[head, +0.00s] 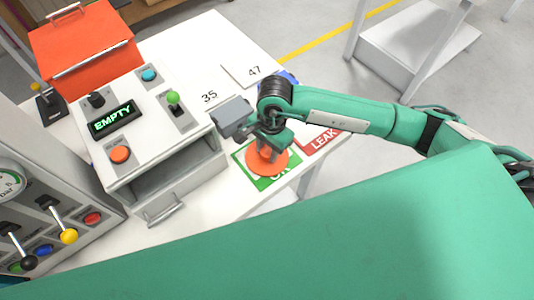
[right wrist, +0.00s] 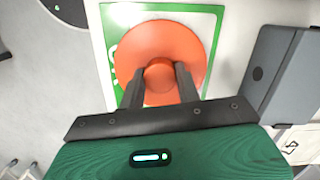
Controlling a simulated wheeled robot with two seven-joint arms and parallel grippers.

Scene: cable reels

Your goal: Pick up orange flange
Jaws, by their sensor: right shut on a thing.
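The orange flange (head: 266,163) is a round disc with a raised hub in its middle. It is over the green-bordered white card on the table; I cannot tell whether it touches the card. In the right wrist view the flange (right wrist: 190,45) fills the top middle. My right gripper (head: 268,150) is above it, and its two dark fingers (right wrist: 160,88) are shut on the hub from both sides. My arm and wrist hide part of the flange in the head view. My left gripper is not in view.
The green-bordered card (head: 284,180) lies beside a red card reading LEAK (head: 322,140). Cards 35 (head: 209,97) and 47 (head: 253,70) lie further back. A control box reading EMPTY (head: 114,120) stands left, with an orange box (head: 85,45) behind it.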

